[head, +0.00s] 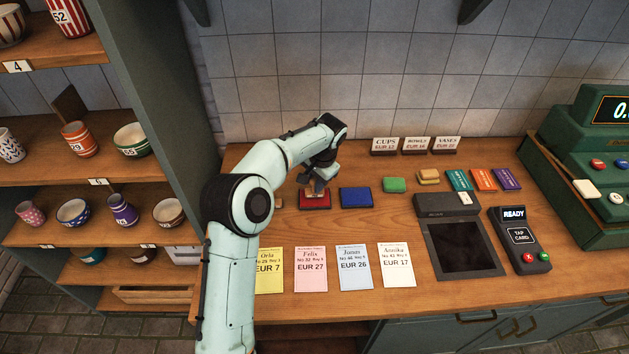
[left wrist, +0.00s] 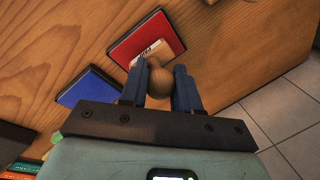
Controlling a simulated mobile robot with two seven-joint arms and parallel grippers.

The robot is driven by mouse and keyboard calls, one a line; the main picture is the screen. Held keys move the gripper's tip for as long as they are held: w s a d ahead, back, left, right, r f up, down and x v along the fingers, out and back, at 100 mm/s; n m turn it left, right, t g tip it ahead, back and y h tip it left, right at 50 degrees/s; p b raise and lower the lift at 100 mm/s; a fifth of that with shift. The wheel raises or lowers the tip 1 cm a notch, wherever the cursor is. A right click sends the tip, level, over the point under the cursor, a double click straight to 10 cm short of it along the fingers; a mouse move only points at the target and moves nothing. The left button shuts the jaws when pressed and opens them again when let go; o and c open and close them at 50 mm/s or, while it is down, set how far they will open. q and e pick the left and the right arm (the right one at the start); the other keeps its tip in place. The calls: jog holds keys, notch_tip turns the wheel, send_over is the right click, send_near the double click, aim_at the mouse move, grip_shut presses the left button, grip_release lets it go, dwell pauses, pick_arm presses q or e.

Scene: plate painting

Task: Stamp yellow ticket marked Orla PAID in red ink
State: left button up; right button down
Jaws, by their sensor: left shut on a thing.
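The yellow ticket marked Orla, EUR 7 (head: 269,283) lies near the front of the counter in the head view, its left side hidden by my arm. The red ink pad (head: 316,205) lies behind the tickets. My left gripper (head: 316,184) is over this pad, shut on the round wooden handle of a stamp (left wrist: 162,82). In the left wrist view the stamp's pale base is over the red pad (left wrist: 135,38); I cannot tell whether they touch. The stamp's printing face is hidden. My right gripper is out of view.
A blue pad (head: 355,198) and a green block (head: 394,185) lie to the right. Pink (head: 310,284), blue (head: 354,282) and white (head: 397,280) tickets lie beside the yellow one. A small wooden thing (head: 279,202) shows left of the red pad. A card reader (head: 520,236) stands right.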

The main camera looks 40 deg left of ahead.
pick_arm(q)
jog(key=shift+f, duration=0.55)
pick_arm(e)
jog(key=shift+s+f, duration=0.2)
pick_arm(q)
jog(key=shift+f, duration=0.1)
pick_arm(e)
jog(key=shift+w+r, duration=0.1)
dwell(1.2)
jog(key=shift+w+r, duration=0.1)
